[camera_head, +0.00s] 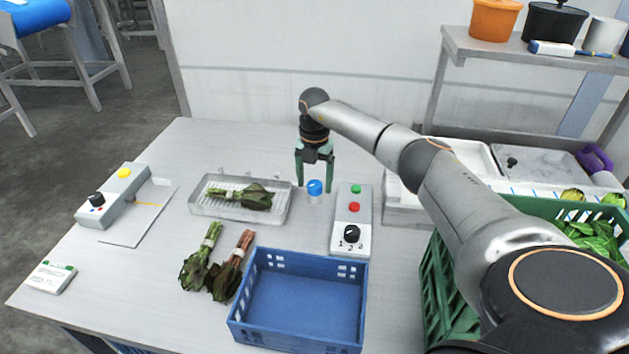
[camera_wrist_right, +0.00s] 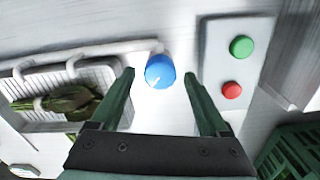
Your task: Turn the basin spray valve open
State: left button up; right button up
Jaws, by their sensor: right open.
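The spray valve is likely the blue round knob (camera_head: 314,187) on a white base, between the clear basin (camera_head: 196,207) and the grey control box. A white mark shows on the knob (camera_wrist_right: 159,70) in the right wrist view. My right gripper (camera_head: 314,186) is open and points down at the knob from above and behind it. In the right wrist view the knob lies ahead between the two green fingers (camera_wrist_right: 161,88), and they look apart from it. A bunch of leafy greens (camera_head: 250,197) lies on the rack in the basin. My left gripper is not in view.
The control box (camera_head: 364,206) with green and red buttons and a black dial stands just right of the knob. A blue crate (camera_head: 240,329) and two bunches of greens (camera_head: 199,258) lie in front. A yellow-button box (camera_head: 118,197) is left.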

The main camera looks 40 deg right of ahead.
jog(key=shift+f, duration=0.25)
grip_shut()
dwell(0.6)
